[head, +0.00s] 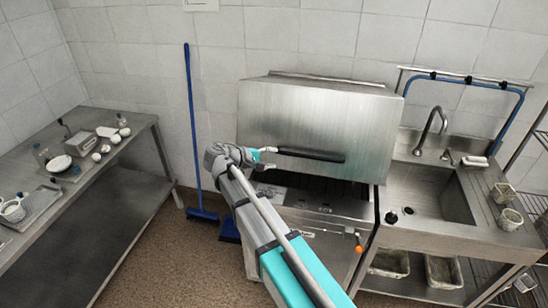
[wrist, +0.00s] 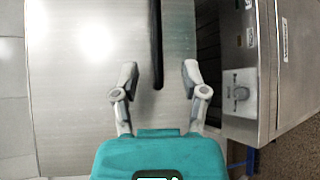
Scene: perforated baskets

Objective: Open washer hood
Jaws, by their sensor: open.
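The washer hood (head: 310,115) is a brushed steel box at the centre of the head view. It stands partly raised, with a dark gap between its lower edge and the washer base (head: 322,203). A black bar handle (head: 312,154) runs along the lower front of the hood. My gripper (head: 263,155) is open at the handle's left end. In the wrist view my gripper (wrist: 159,72) has one finger on each side of the handle (wrist: 157,45), with visible space between. The hood (wrist: 85,80) fills the left of that view.
A steel sink (head: 435,190) with a tap adjoins the washer on the right. A steel table (head: 100,165) with cups and small items stands at the left. A blue broom (head: 191,120) leans on the wall.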

